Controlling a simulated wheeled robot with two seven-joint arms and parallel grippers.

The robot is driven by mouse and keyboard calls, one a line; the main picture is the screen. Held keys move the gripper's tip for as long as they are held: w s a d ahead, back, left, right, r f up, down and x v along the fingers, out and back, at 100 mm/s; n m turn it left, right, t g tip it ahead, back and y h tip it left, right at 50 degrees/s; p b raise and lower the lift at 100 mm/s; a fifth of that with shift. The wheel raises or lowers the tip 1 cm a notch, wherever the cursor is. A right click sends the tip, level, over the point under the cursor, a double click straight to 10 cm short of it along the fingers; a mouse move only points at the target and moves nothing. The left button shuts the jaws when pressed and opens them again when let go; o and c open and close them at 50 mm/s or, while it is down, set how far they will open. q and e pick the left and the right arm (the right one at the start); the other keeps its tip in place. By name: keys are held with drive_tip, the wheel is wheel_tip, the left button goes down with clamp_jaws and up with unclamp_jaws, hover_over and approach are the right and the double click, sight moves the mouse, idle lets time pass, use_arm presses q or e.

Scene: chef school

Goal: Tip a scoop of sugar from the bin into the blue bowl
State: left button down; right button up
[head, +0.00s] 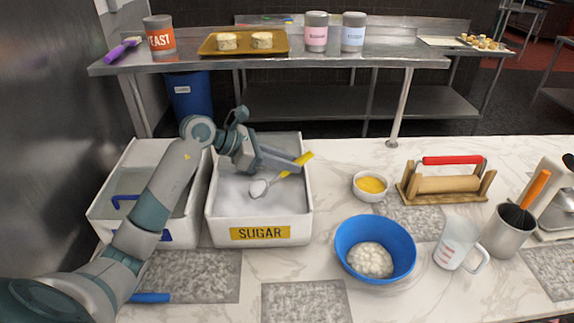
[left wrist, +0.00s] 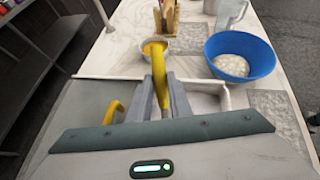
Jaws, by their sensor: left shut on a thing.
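The sugar bin (head: 211,215) is a white box with a yellow "SUGAR" label, holding white sugar (head: 235,195). My left gripper (head: 292,162) is over the bin, shut on the yellow handle of the scoop (head: 304,160). The handle also shows between the fingers in the left wrist view (left wrist: 158,82). The scoop's pale head (head: 259,188) is low at the sugar surface; I cannot tell whether it holds sugar. The blue bowl (head: 350,232) stands right of the bin with white lumpy contents, and shows in the left wrist view (left wrist: 240,48). My right gripper is not in view.
A second white bin (head: 103,210) with a blue-handled tool stands left. A small bowl of yellow stuff (head: 370,196) is behind the blue bowl. A measuring jug (head: 455,245), a rolling-pin rack (head: 445,195) and a utensil pot (head: 510,235) stand right. Marble between bin and bowl is clear.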

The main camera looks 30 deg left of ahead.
use_arm(q)
drive_tip(key=shift+r+p, duration=0.4)
drive_tip(key=shift+r, duration=1.45)
drive_tip(key=shift+r+p, duration=0.55)
drive_tip(key=shift+p, duration=0.5)
wheel_tip(320, 180, up, 5)
drive_tip(key=g+y+p, duration=0.2)
drive_tip(key=y+p, duration=0.1)
drive_tip(key=p, duration=0.6)
drive_tip(key=shift+g, duration=0.4)
drive_tip(key=shift+f, duration=0.1)
